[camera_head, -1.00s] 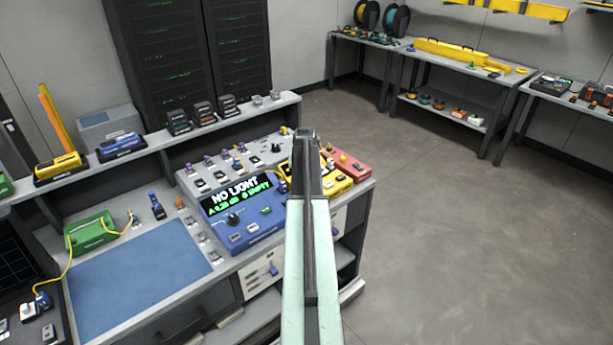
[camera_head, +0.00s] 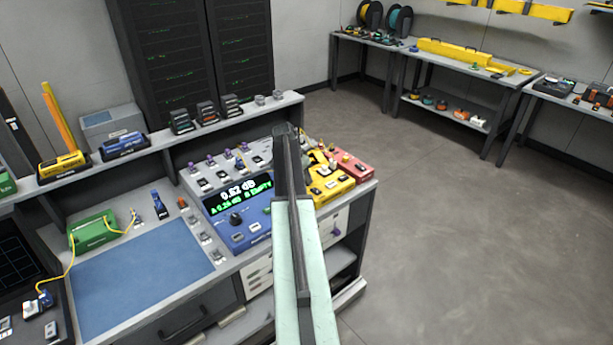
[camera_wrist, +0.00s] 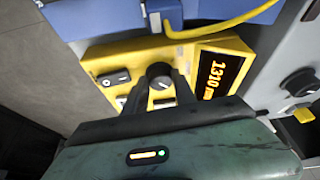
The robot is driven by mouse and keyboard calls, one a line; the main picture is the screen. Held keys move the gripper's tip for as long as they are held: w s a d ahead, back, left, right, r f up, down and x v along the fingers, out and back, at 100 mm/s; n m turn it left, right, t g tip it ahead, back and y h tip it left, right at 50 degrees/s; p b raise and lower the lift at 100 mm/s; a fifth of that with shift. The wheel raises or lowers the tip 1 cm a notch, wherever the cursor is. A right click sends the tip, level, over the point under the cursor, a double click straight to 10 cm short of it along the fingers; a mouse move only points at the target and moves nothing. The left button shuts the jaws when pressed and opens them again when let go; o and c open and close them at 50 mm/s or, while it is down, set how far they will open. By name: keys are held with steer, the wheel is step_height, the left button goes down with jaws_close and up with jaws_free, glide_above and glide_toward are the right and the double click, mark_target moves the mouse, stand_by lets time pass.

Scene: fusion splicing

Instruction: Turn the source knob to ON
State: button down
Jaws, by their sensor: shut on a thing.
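The yellow source box (camera_head: 335,187) stands on the bench between the blue meter (camera_head: 238,214) and a red box, partly hidden by my arm in the head view. In the wrist view the source box (camera_wrist: 215,46) has a black round knob (camera_wrist: 159,70) with a pale mark and an orange "1310" display (camera_wrist: 215,75). My gripper (camera_wrist: 162,87) has its dark fingers shut on this knob, one on each side. The fingertips are hidden behind my arm in the head view. I cannot read any ON label.
A black rocker switch (camera_wrist: 113,78) sits beside the knob. A yellow fibre (camera_wrist: 225,24) runs from the box's connector. A grey panel with another knob (camera_wrist: 297,82) is at the right. The red box (camera_head: 354,167) adjoins the source. Open floor (camera_head: 450,230) lies right of the bench.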

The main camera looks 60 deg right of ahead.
steer(key=shift+s+d+m+g, duration=0.15)
steer(key=shift+s+m+g, duration=0.2)
steer(key=shift+m, duration=0.35)
steer(key=c, duration=1)
jaws_free()
steer(key=shift+s, duration=0.1)
steer(key=shift+w, duration=0.25)
steer(key=p+v, duration=0.7)
steer(key=shift+a+r, duration=0.2)
steer(key=shift+r, duration=0.15)
